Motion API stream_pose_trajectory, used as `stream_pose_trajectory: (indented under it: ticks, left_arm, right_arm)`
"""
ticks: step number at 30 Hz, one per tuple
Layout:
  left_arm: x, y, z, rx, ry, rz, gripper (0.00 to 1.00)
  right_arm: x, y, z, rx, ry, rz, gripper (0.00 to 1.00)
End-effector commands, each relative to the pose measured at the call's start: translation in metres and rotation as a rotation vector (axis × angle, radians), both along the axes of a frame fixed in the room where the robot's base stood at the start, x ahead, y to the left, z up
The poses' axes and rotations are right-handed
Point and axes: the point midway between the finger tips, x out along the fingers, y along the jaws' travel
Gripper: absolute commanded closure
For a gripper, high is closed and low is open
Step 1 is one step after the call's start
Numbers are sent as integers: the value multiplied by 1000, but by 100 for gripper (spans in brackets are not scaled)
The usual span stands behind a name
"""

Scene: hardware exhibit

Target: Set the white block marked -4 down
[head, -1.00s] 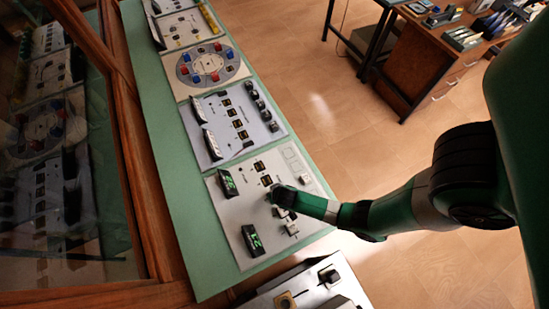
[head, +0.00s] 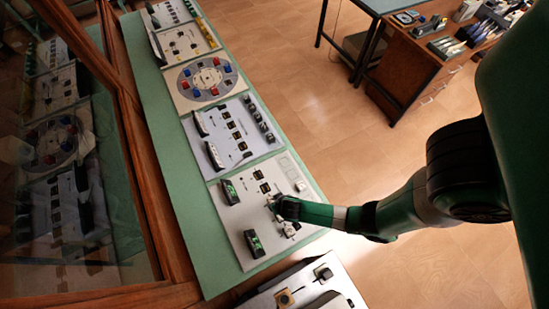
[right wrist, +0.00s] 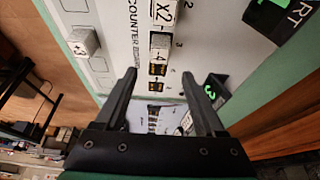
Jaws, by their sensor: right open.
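The white block marked -4 (right wrist: 159,52) sits on the pale counter board (head: 232,215), in line with the printed 3 and beside the white block marked x2 (right wrist: 163,14). My right gripper (right wrist: 157,76) is open, with its two fingers apart on either side of the line of the -4 block. The block lies just beyond the fingertips, and nothing shows clamped between them. In the head view my right gripper (head: 275,204) is low over the board and hides part of the row of blocks. My left gripper is not in view.
Two dark sockets (right wrist: 157,77) continue the row from the -4 block. Another white block (right wrist: 83,41) stands off to the side. A black unit with a green 3 (right wrist: 214,90) is close to one finger. More panels (head: 232,135) line the green bench.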

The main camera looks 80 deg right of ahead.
Motion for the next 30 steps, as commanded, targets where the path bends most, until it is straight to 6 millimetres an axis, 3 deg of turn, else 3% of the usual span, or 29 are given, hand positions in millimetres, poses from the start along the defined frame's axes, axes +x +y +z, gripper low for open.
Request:
stream_pose_trajectory:
  ticks: [1, 4, 17, 20, 23, 26, 30]
  left_arm:
    - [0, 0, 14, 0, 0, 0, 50]
    - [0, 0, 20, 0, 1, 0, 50]
    - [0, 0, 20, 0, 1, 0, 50]
    - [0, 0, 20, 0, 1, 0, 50]
    - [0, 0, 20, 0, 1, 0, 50]
    - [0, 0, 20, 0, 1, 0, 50]
    - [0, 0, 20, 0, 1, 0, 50]
  right_arm:
    - [-2, 2, 13, -1, 1, 3, 28]
    - [-5, 5, 18, 0, 2, 1, 28]
    - [-6, 6, 18, 0, 1, 0, 28]
    - [2, 6, 22, -1, -13, 5, 28]
    - [35, 8, 41, -1, -76, 34, 28]
    - [94, 11, 82, -9, -200, 90, 28]
    - [188, 20, 175, -39, -429, 198, 28]
